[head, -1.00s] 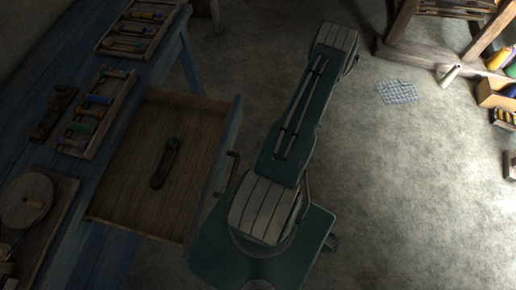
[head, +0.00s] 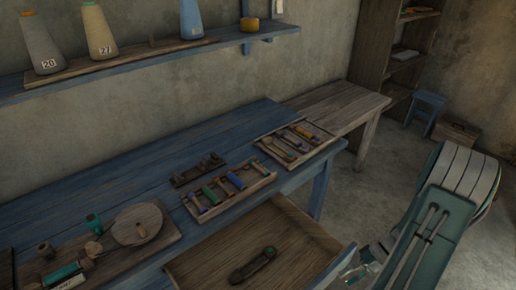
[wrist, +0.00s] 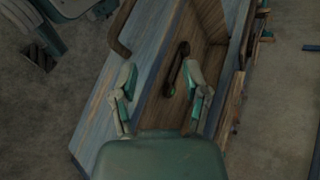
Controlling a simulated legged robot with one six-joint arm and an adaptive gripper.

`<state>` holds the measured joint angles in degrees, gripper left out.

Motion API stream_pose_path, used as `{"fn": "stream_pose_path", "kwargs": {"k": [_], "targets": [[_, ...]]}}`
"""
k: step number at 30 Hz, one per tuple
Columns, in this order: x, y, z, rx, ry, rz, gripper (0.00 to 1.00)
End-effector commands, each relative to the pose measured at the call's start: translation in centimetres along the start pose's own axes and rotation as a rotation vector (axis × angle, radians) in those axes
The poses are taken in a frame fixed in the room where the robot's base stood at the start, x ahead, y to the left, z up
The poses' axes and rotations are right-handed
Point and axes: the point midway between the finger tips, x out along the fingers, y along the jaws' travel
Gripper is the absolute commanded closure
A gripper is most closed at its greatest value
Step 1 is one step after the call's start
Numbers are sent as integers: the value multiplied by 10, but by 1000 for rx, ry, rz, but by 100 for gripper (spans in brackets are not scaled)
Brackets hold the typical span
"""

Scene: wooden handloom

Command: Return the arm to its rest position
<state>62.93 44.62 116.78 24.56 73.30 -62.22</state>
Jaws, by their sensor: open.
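My gripper (wrist: 159,78) shows in the wrist view with its two green-grey fingers spread apart and nothing between the tips. It hangs above the open wooden drawer, how high I cannot tell. A dark, elongated object with a green spot (wrist: 178,66) lies in the drawer beyond the fingers. In the head view, my arm links fill the lower right. The drawer (head: 205,264) is pulled out of the blue table, and the dark object (head: 253,265) lies on its floor. The gripper's fingers are not clear in the head view.
The blue table (head: 120,185) carries bobbin trays (head: 232,200), a round wooden disc (head: 137,224) and small tools. A shelf (head: 150,62) above holds large thread cones. A wooden bench (head: 335,105), a blue stool (head: 425,104) and shelving stand behind. Floor left of my arm is bare.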

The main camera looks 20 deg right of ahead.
Motion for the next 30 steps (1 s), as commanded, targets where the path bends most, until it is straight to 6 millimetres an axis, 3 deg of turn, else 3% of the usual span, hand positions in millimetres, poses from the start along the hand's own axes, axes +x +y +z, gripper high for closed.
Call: {"fn": "stream_pose_path", "kwargs": {"k": [6,14,23,30], "targets": [[-15,-66,-12,-30,-45,242,41],[-18,-143,-14,-86,-24,501,41],[-9,-226,2,-193,89,744,41],[4,-284,28,-308,236,869,41]]}}
